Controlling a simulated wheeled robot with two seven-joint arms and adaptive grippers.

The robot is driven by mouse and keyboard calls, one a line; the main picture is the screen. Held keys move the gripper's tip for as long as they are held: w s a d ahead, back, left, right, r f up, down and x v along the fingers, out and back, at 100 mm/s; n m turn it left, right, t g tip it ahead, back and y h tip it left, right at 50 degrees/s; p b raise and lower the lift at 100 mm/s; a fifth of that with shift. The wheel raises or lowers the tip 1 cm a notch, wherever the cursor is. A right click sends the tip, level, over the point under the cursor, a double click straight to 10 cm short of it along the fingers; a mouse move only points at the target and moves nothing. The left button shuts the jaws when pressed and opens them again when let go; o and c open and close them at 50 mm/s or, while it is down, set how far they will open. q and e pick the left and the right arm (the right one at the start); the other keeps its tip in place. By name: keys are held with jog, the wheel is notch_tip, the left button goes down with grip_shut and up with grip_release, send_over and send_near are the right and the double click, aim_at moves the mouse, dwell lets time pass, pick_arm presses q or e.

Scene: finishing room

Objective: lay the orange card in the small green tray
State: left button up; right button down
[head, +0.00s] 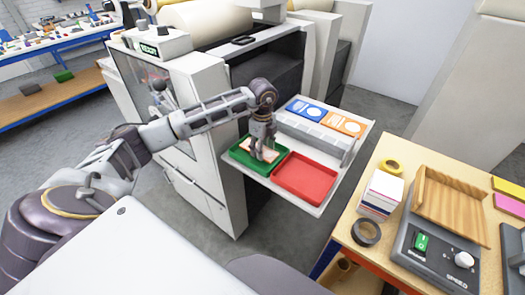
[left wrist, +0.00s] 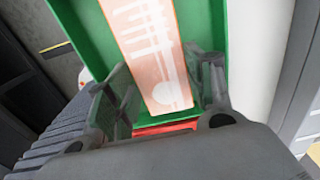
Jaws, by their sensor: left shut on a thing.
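The small green tray (head: 241,155) sits on the pale shelf of the machine, left of the red tray. My left gripper (head: 262,154) points down over the green tray and is shut on the orange card (head: 270,155), which has a white pattern. In the left wrist view the orange card (left wrist: 150,45) lies between the fingers (left wrist: 160,95), with the green tray (left wrist: 85,25) behind it. The card is within the tray's outline in the head view; I cannot tell whether it touches the tray's floor. My right gripper is not in view.
The red tray (head: 305,178) is right beside the green one. Behind a grey bar (head: 313,132) lie a blue (head: 309,111) and an orange patterned panel (head: 343,124). A wooden table with a control box (head: 437,245), tape rolls and a white box (head: 382,192) stands at right.

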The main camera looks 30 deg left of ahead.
pick_arm(q)
jog(key=shift+f, duration=0.9)
jog(key=shift+f, duration=0.15)
jog(key=o, duration=0.8)
jog(key=shift+r, duration=0.35)
notch_tip(320, 180, up, 12)
jog(key=shift+f+b, duration=0.2)
jog(key=shift+b, duration=0.55)
